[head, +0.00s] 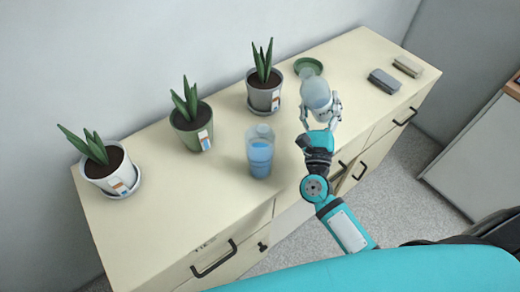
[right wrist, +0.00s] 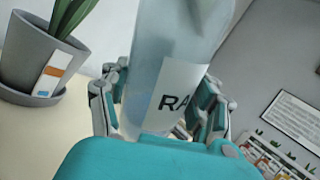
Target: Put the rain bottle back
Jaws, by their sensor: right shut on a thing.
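The rain bottle (head: 316,91), pale and translucent, is held in my right gripper (head: 321,112) above the cream cabinet top (head: 225,205). I cannot tell whether its base touches the top. In the right wrist view the bottle (right wrist: 178,50) shows a white label with the letters "RA", the rest hidden. The fingers of my right gripper (right wrist: 158,105) close around it from both sides. A second clear bottle with blue liquid (head: 260,155) stands upright on the cabinet, left of and nearer than my gripper. My left gripper is not in view.
A green saucer (head: 308,66) lies just behind the held bottle. White (head: 108,175), green (head: 192,130) and grey (head: 264,95) potted plants line the back. The front left of the top is clear.

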